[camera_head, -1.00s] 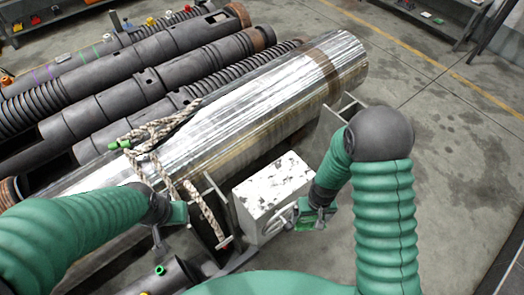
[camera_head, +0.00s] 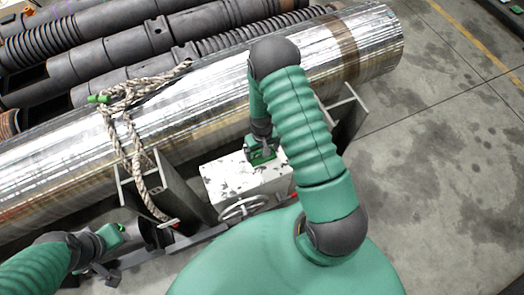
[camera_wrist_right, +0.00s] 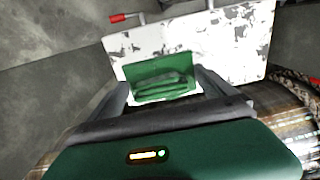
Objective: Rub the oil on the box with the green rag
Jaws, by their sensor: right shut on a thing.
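The white box (camera_head: 222,180) with dark, patchy marks on its top stands below the large metal cylinder in the head view. In the right wrist view the box (camera_wrist_right: 215,45) shows its mottled white and grey surface. The green rag (camera_wrist_right: 160,72) is folded between the fingers of my right gripper (camera_wrist_right: 163,90), which is shut on it. In the head view my right gripper (camera_head: 262,155) is over the back right part of the box top; I cannot tell whether the rag touches it. My left gripper (camera_head: 108,245) is at the lower left, away from the box; its fingers are unclear.
A shiny metal cylinder (camera_head: 200,110) lies behind the box on supports (camera_head: 345,110). A rope (camera_head: 128,150) hangs over it on the left. A handwheel (camera_head: 243,207) is on the box's front. Dark pipes (camera_head: 100,45) lie behind.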

